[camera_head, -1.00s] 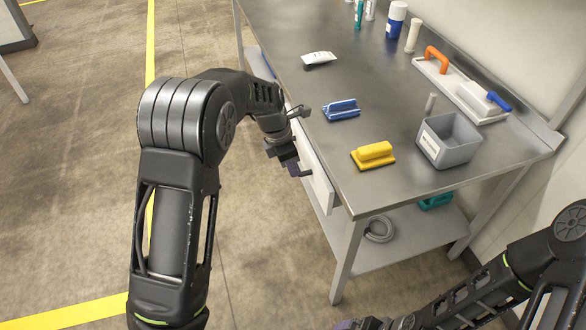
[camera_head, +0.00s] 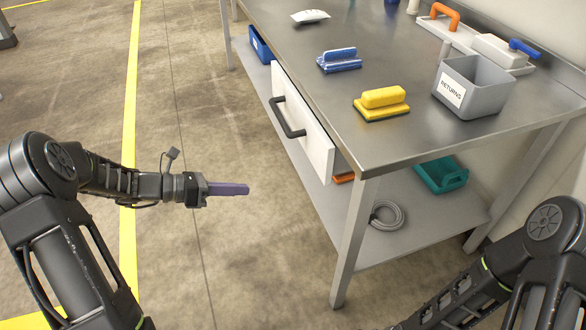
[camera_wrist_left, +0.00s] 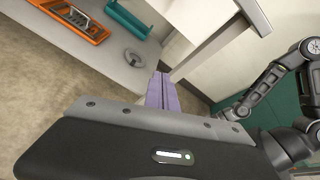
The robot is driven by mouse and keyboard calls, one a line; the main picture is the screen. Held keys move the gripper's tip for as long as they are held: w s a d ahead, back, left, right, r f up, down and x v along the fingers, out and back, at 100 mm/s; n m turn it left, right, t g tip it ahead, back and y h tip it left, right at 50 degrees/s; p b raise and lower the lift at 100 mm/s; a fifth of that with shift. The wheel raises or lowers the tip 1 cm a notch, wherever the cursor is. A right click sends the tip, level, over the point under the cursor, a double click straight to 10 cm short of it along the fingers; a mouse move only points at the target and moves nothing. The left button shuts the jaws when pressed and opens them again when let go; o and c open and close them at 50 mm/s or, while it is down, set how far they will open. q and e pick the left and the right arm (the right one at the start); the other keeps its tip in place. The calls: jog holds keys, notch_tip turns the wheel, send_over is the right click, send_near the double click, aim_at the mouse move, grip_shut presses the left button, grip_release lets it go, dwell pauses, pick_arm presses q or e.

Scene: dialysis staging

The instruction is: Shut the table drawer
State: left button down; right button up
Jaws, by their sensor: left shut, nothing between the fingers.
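The table drawer (camera_head: 313,137) has a white front with a dark bar handle (camera_head: 287,118). In the head view its front sits close under the front edge of the steel table (camera_head: 300,75), and I see no open gap or drawer inside. My left gripper (camera_head: 246,189) is shut and empty, its purple fingers pointing right. It is left of the drawer front and apart from the handle.
On the table are a blue scrubber (camera_head: 339,60), a yellow scrubber (camera_head: 383,103) and a grey RETURNS bin (camera_head: 490,88). The lower shelf (camera_head: 420,225) holds a coiled hose (camera_head: 386,215) and a teal tray (camera_head: 440,176). A table leg (camera_head: 353,245) stands at the near corner. The floor around my left gripper is clear.

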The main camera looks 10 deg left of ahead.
pick_arm(q)
notch_tip(320, 180, up, 8)
jog(key=w+d+m+t+h, duration=0.1)
jog(key=w+m+t+h, duration=0.1)
jog(key=m+t, duration=0.1)
jog(key=shift+d+f+m+h+p, duration=0.3)
jog(key=shift+d+m, duration=0.1)
jog(key=shift+m, duration=0.4)
pick_arm(e)
jog(key=shift+w+a, duration=0.2)
jog(key=shift+w, duration=0.15)
pick_arm(q)
jog(key=shift+d, duration=0.15)
jog(key=b, duration=0.2)
send_near(313, 146)
jog(key=x, duration=0.5)
jog(key=shift+w+d+f, duration=0.1)
jog(key=shift+w+d, duration=0.05)
jog(key=shift+d, duration=0.15)
jog(key=shift+w+d, duration=0.35)
jog(key=shift+d, duration=0.15)
pick_arm(e)
jog(key=shift+w+d+f, duration=0.15)
jog(key=shift+f, duration=0.4)
jog(key=shift+w+d+f, duration=0.1)
jog(key=shift+f, duration=0.4)
